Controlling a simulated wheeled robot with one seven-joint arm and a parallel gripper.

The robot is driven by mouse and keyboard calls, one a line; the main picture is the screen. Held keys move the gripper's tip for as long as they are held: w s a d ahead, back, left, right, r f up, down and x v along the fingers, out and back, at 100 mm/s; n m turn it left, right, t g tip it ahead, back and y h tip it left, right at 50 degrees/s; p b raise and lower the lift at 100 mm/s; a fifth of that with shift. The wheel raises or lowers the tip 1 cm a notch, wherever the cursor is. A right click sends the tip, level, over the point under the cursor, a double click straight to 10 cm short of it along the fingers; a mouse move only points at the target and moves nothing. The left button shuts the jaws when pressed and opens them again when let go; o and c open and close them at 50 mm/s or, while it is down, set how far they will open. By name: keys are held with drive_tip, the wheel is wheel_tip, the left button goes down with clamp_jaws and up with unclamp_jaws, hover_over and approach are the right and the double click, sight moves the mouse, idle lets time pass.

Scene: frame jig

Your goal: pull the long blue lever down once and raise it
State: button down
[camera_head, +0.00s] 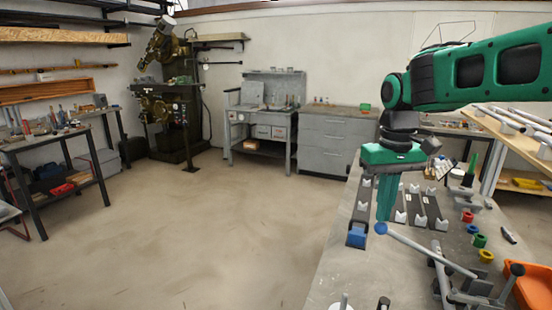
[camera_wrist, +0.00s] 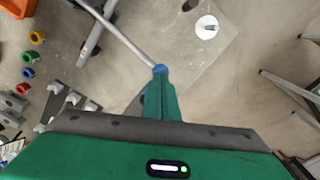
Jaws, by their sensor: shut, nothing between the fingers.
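The long lever is a thin grey rod (camera_head: 430,250) with a blue ball knob (camera_head: 380,228) at its left end, running to a grey bracket on the right of the bench. In the wrist view the rod (camera_wrist: 122,34) comes from the top left, and the blue knob (camera_wrist: 160,69) lies at the tips of my fingers. My gripper (camera_head: 384,216) points down with its green fingers together and empty, just above or against the knob. I cannot tell whether they touch. The wrist view also shows my gripper (camera_wrist: 163,80).
The grey bench (camera_head: 335,270) carries dark rails with white V-blocks (camera_head: 400,216) and a blue block (camera_head: 356,236). Coloured rings (camera_head: 479,240) and an orange bin (camera_head: 530,288) stand to the right. The floor to the left is clear.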

wheel_tip(320, 180, down, 8)
idle(2.1)
drive_tip(key=shift+s+f, duration=0.1)
drive_tip(key=shift+f, duration=0.8)
idle(1.1)
drive_tip(key=shift+r, duration=7.1)
